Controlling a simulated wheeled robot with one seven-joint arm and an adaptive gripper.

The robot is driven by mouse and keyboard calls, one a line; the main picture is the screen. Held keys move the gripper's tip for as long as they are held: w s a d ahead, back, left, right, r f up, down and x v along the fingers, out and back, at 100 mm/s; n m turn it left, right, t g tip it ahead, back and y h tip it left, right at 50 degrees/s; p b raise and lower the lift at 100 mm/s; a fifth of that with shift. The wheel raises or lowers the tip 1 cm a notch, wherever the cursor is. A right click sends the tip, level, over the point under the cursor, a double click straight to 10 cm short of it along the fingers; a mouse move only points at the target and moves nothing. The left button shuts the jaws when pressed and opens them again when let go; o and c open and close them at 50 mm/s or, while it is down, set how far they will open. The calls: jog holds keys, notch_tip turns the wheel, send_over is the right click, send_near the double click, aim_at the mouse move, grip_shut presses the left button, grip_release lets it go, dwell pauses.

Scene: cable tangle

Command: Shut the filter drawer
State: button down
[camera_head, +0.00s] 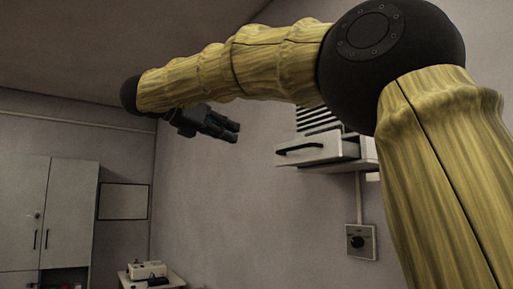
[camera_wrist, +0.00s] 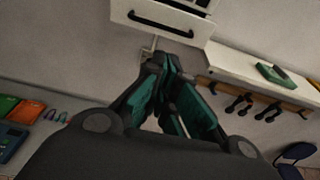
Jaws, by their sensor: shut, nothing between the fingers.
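The filter drawer (camera_head: 316,151) is a pale box front with a dark bar handle, standing out from a wall-mounted unit with dark louvres (camera_head: 318,118). It is open. Part of the unit is hidden behind my yellow arm. In the wrist view the drawer (camera_wrist: 160,20) is at the top, with its dark handle facing down the picture. My gripper (camera_head: 234,132) is shut and empty, left of the drawer and apart from it in the head view. In the wrist view my gripper (camera_wrist: 168,62) has its fingertips together, below the drawer front.
A control box with a dark knob (camera_head: 358,241) is on the wall below the unit. Grey cabinets (camera_head: 60,215) stand at the left. A shelf (camera_wrist: 255,75) with a green device and dark hooks is at the right in the wrist view. The wall left of the drawer is bare.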

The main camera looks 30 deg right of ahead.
jog(key=p+x, duration=0.3)
jog(key=x, duration=1)
jog(key=shift+d+p, duration=0.4)
jog(key=shift+w+f, duration=0.1)
jog(key=shift+w, duration=0.2)
